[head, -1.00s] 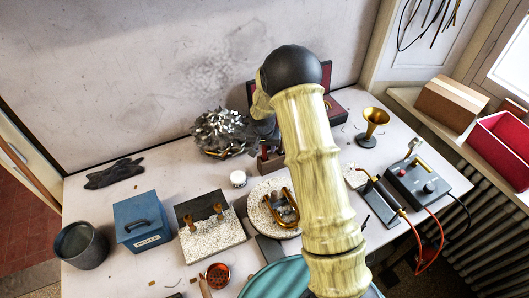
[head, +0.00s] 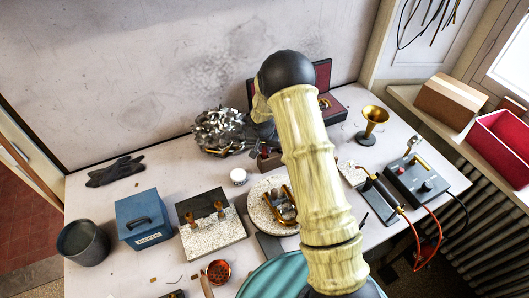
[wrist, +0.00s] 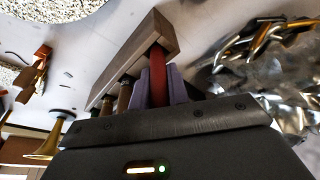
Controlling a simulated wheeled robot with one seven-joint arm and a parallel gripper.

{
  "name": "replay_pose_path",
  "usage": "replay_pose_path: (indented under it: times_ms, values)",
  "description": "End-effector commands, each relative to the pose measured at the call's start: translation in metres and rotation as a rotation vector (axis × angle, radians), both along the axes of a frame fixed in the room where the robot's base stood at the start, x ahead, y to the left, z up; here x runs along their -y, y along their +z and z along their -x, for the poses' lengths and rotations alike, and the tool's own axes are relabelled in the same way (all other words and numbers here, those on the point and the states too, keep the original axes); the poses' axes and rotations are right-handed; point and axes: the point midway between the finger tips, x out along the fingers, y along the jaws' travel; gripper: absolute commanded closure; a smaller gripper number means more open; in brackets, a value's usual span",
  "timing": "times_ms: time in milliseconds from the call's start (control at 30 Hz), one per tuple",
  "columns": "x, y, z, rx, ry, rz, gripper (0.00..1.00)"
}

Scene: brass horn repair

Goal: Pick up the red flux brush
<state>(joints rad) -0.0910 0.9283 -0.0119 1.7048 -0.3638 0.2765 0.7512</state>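The red flux brush (wrist: 157,72) shows in the wrist view as a red handle standing in a slot of a wooden rack (wrist: 140,55). My gripper (wrist: 158,86) has its two purple fingers close on either side of the handle, and they look shut on it. The brush's lower end is hidden by the rack. Two brown handles (wrist: 124,96) stand in the same rack, to the left. In the head view, the rack (head: 270,162) is partly visible beside my arm, and my fingers and the brush cannot be made out clearly.
A heap of shiny metal scraps (head: 218,130) lies close to the rack, at left in the head view. A white jar (head: 238,176) and a round speckled plate (head: 262,213) with brass tubing stand nearer. A brass horn bell (head: 373,120) and soldering station (head: 415,178) are at right.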

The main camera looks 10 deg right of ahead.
Motion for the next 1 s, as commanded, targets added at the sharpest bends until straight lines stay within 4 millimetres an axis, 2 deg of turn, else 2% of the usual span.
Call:
replay_pose_path:
  times_ms: [300,467,567,900,1000]
  values:
    - [0.000,0.001,0.000,0.000,0.000,0.000,1.00]
    - [0.000,0.009,-0.001,0.001,0.000,0.000,1.00]
    - [0.000,0.021,-0.001,0.003,-0.001,0.000,1.00]
    - [0.000,0.083,-0.001,0.005,-0.001,0.000,1.00]
    - [0.000,0.094,-0.001,0.003,-0.002,0.000,1.00]
